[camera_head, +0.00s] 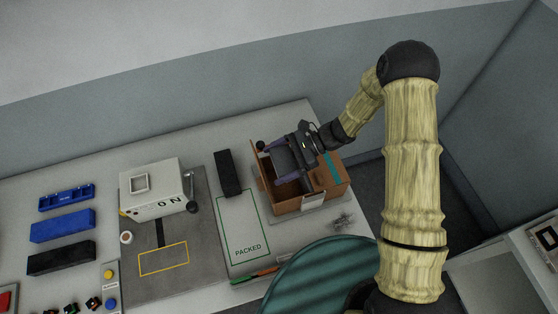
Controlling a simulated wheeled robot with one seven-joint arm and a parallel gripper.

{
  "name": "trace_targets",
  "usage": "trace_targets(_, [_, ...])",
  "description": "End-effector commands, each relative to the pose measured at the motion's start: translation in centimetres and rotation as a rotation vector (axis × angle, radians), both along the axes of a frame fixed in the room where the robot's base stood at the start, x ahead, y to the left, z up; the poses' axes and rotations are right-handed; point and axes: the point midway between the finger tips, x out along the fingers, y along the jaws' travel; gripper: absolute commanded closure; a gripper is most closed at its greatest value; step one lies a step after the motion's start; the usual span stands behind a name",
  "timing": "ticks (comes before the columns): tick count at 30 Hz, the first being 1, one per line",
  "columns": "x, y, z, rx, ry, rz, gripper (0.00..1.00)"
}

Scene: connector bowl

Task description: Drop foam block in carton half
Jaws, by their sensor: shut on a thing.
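An open brown cardboard carton (297,208) stands at the right end of the bench. A flap with a teal strip (331,166) shows on its right side. My gripper (273,166) reaches in from the right, with its purple-grey fingers over the left part of the carton. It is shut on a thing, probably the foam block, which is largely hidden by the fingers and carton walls. I cannot make out its shape or whether it touches the carton.
A black block (228,172) lies left of the carton, beside the green "PACKED" outline (246,230). A white box machine with a lever (152,190) stands farther left. Blue (63,225) and black bins (61,258) are at the far left. A teal round surface (325,280) is in front.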

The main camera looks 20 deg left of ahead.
Motion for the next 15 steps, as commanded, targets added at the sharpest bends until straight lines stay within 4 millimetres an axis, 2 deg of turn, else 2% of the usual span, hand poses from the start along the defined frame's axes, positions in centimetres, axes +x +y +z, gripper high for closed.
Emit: trace_targets(15, [0.0, 0.0, -4.0, 0.001, 0.001, 0.0, 0.31])
